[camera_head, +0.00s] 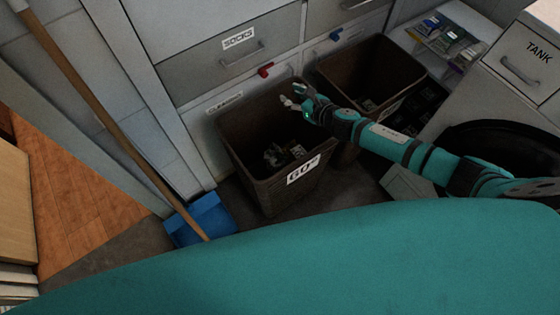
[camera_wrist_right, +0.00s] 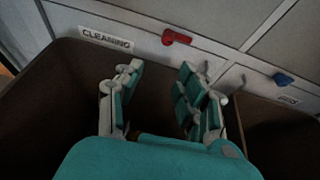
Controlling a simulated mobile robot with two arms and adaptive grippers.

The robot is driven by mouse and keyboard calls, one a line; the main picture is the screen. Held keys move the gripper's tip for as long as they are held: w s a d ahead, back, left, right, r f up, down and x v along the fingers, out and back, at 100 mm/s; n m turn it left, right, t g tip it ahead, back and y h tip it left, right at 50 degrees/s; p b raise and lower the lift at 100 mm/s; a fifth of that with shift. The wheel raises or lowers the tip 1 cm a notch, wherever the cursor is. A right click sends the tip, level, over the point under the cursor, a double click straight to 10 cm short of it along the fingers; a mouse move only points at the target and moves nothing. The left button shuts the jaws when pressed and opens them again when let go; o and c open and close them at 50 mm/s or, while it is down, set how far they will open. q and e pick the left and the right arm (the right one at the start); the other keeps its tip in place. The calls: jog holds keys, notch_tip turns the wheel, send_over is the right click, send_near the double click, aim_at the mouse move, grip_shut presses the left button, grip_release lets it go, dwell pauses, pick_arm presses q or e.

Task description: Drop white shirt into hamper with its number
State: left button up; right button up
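My right gripper (camera_head: 293,101) is over the back right part of a brown hamper (camera_head: 262,180) whose front label reads "60". In the right wrist view my right gripper (camera_wrist_right: 162,78) has its fingers apart with nothing between them, above the dark inside of the hamper (camera_wrist_right: 62,95). Some crumpled greyish cloth (camera_head: 275,155) lies at the bottom of the hamper; I cannot tell whether a white shirt is among it. No white shirt shows clearly in either view. My left gripper is not in view.
A second brown hamper (camera_head: 392,68) stands to the right. Drawers, one labelled "SOCKS" (camera_head: 238,38), are behind. A broom handle (camera_head: 100,105) and blue dustpan (camera_head: 205,216) are at the left. A cabinet labelled "TANK" (camera_head: 528,62) stands at the right.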

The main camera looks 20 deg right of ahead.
jog(key=v, duration=1.2)
dwell(0.3)
